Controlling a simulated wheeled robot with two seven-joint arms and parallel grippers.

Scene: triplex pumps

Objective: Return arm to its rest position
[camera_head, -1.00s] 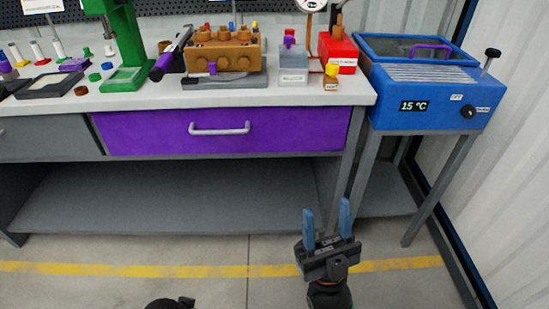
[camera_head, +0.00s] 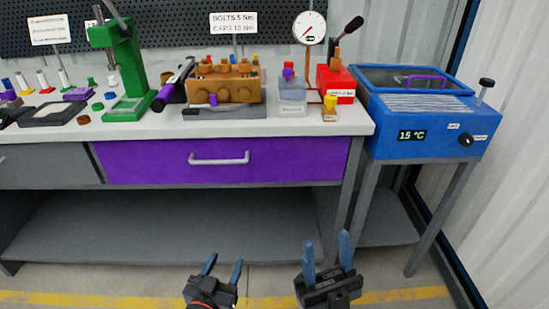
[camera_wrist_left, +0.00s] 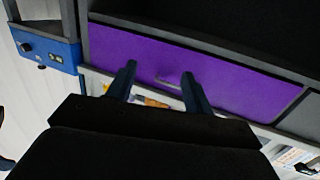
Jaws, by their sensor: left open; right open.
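My left gripper (camera_head: 223,267) is at the bottom of the head view, open and empty, its two blue fingers pointing up and apart. It is in front of the bench, below the purple drawer (camera_head: 290,158). My right gripper (camera_head: 328,252) is to the right of it, also open and empty, its blue fingers upright. Neither gripper touches anything. In the left wrist view, the open left fingers (camera_wrist_left: 157,80) show against the purple drawer (camera_wrist_left: 225,77), which appears upside down. The drawer is shut.
The workbench top (camera_head: 150,130) carries a brown pump block (camera_head: 225,85), a green press (camera_head: 128,65), a red hand pump with gauge (camera_head: 336,80) and small parts. A blue bath (camera_head: 425,110) stands at right. The lower shelf (camera_head: 180,225) is empty. Floor before the bench is clear.

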